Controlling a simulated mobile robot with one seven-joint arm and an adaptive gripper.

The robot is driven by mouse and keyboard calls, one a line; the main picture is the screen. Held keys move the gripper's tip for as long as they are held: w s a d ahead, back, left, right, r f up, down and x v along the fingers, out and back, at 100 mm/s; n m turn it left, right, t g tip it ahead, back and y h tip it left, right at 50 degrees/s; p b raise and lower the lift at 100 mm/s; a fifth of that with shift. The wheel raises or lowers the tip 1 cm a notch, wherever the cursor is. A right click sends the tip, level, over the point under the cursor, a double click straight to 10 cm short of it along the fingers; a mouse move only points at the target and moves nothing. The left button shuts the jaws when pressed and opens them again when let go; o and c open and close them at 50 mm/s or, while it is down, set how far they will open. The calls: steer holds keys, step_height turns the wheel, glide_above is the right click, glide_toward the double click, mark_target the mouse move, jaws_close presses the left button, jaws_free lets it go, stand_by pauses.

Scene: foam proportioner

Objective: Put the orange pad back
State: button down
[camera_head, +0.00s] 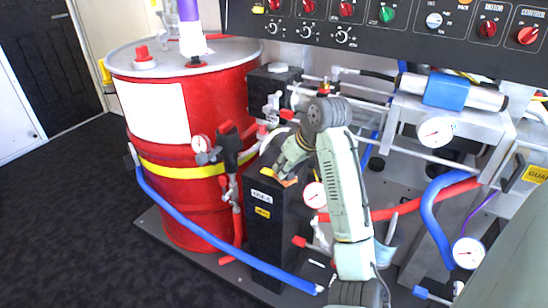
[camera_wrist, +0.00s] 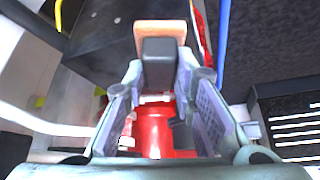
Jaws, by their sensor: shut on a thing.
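The orange pad (camera_wrist: 160,30) shows at the top centre of the wrist view, with a dark block (camera_wrist: 159,65) on its near side. My gripper (camera_wrist: 160,75) is shut on this dark block, with one finger on each side. In the head view my gripper (camera_head: 284,168) is low over the top of a tall black box (camera_head: 265,225), and a bit of the orange pad (camera_head: 287,182) shows under the fingers. Most of the pad is hidden by the gripper there. I cannot tell whether the pad touches the box.
A red drum (camera_head: 190,205) with a yellow band stands left of the black box. Valves and a gauge (camera_head: 314,194) crowd the box's right side. A blue hose (camera_head: 215,240) crosses in front. A control panel (camera_head: 400,30) spans the top. Dark floor at left is clear.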

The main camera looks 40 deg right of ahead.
steer(key=w+p, duration=0.1)
steer(key=w, duration=0.4)
steer(key=shift+w, duration=0.3)
steer(key=shift+f, duration=0.3)
steer(key=shift+f, duration=0.15)
steer(key=c, duration=1.3)
jaws_free()
steer(key=shift+s, duration=0.1)
steer(key=shift+c, duration=0.2)
steer(key=v, duration=1.2)
steer(key=shift+b, duration=0.3)
